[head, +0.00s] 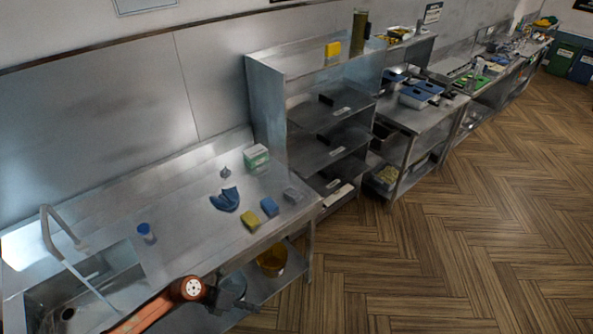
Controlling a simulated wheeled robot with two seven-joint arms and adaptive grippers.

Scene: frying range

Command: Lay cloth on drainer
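A blue cloth (225,199) lies folded or crumpled on the steel counter, toward its right part. No separate drainer rack stands out; the flat steel worktop (185,232) runs right from the sink (75,300), and I cannot tell which part is the drainer. My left arm comes in orange from the bottom left. Its dark gripper (232,292) is in front of the counter's front edge, apart from the cloth. The fingers are too small and dark to tell whether they are open. My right gripper is not in view.
A yellow sponge (250,221), a blue sponge (269,207) and a green-white box (255,156) sit near the cloth. A yellow bucket (272,262) is on the lower shelf. Floor at right is clear.

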